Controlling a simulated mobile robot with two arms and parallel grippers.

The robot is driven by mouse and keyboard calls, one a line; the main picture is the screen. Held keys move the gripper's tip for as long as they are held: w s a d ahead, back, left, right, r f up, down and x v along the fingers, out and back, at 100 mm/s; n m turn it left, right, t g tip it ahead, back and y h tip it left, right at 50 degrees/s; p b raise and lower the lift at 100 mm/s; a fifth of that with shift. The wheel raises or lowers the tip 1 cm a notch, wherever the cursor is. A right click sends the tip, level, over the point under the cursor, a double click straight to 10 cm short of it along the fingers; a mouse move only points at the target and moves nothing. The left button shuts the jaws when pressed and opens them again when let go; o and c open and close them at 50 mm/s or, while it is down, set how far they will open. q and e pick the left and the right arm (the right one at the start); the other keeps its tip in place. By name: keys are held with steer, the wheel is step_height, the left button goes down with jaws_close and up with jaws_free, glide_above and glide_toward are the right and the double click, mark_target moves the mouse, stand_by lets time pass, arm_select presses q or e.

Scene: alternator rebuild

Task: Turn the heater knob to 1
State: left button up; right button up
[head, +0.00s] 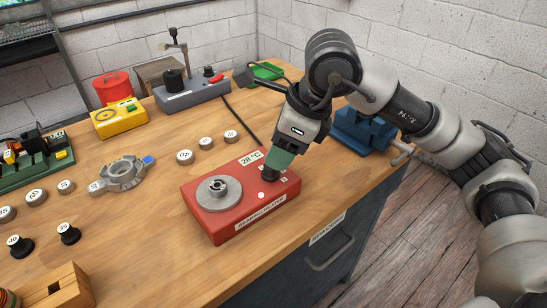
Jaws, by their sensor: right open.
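The red bearing heater (222,224) sits near the front edge of the wooden bench, with "28 °C" on its display. Its black knob (270,174) is at the right of the heater's top, partly hidden by my gripper. White marks show beside the knob, but I cannot read its setting. My right gripper (275,167) points down at the knob from above, its green-tipped jaws open and right at the knob. Whether they touch it I cannot tell. A round grey plate with a hub (218,190) is on the heater's left part. My left gripper is not in view.
Several numbered round pieces (185,156) and a grey ring-shaped housing (124,174) lie left of the heater. A yellow box (119,118), a red bin (113,87) and a grey device (191,95) stand behind. A blue vise (362,130) is at the right edge.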

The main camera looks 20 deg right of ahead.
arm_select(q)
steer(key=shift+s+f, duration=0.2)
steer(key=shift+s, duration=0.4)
arm_select(e)
steer(key=v, duration=0.6)
steer(key=shift+r, duration=0.15)
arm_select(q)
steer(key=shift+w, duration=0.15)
arm_select(e)
steer(key=shift+s+d, duration=0.1)
